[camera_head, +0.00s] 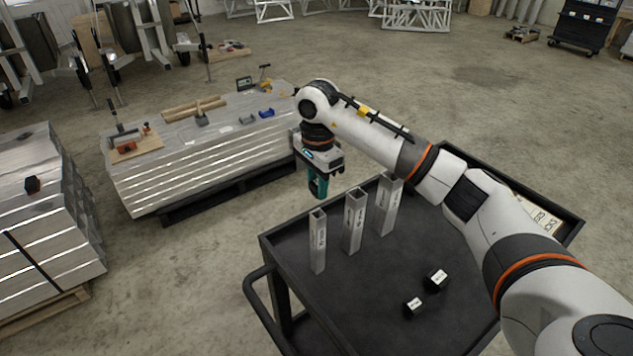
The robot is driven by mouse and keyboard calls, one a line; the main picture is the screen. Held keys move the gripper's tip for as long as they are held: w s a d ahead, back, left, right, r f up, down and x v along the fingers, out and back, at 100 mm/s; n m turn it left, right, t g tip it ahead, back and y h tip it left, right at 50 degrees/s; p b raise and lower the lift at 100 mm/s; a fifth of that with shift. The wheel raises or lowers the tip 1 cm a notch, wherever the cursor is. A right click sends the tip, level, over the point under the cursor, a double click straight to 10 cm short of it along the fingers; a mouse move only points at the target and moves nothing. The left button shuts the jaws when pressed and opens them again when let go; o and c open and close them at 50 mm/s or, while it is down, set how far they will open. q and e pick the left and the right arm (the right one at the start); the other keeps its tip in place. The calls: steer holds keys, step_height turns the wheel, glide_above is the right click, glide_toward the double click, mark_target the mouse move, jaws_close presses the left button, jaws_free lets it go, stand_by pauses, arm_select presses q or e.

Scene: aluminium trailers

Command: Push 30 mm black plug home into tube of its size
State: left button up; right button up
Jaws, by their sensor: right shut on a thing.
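Three square aluminium tubes stand upright on the black cart top: a left tube (318,243), a middle tube (354,222) and a right tube (388,206). Their labels are too small to read surely. My right gripper (319,188) points down, with teal fingers, just behind and above the left tube's open top. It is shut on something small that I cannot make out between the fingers. Two black plugs with white labels, a smaller one (413,306) and a larger one (436,280), lie on the cart to the right of the tubes. My left gripper is out of view.
The black cart (382,327) has a raised rim and a handle (262,300) at its left. A labelled white strip (540,213) lies at its right end. A stack of aluminium profiles (200,165) with tools on top stands behind left. The cart's front middle is clear.

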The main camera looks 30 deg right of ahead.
mark_target(319, 209)
steer(key=shift+f, duration=0.15)
step_height(319, 209, down, 6)
steer(key=b, duration=0.5)
steer(key=shift+f, duration=0.25)
steer(key=shift+s, duration=0.15)
stand_by(0.3)
steer(key=o, duration=1)
steer(key=shift+c, duration=0.2)
steer(key=shift+o, duration=0.3)
steer(key=shift+s, duration=0.15)
steer(key=shift+f, duration=0.1)
